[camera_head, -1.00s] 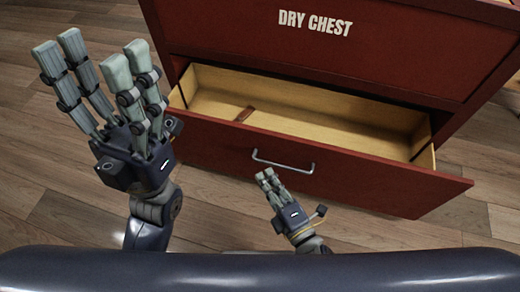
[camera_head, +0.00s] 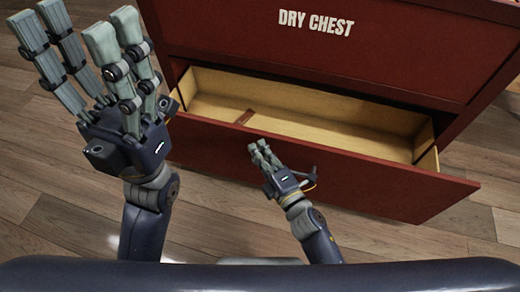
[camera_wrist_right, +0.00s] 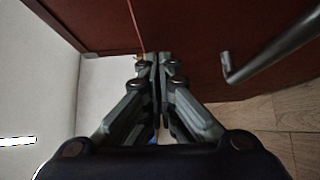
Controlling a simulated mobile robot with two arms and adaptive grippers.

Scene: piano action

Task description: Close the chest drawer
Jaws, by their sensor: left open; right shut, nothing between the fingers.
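The red chest (camera_head: 390,45), lettered "DRY CHEST", stands at the top of the head view. My right gripper (camera_head: 258,146) is shut and empty, at the drawer front over the handle (camera_head: 312,171). In the right wrist view the shut fingers (camera_wrist_right: 156,62) point at the red front, with the metal handle (camera_wrist_right: 275,48) to their right. Whether they touch the front is unclear. My left gripper (camera_head: 90,40) is open and empty, raised left of the drawer.
The wooden floor (camera_head: 60,200) is clear left of the chest and in front of the drawer. My dark body edge runs along the bottom of the head view. A pale surface (camera_wrist_right: 40,95) shows at the left in the right wrist view.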

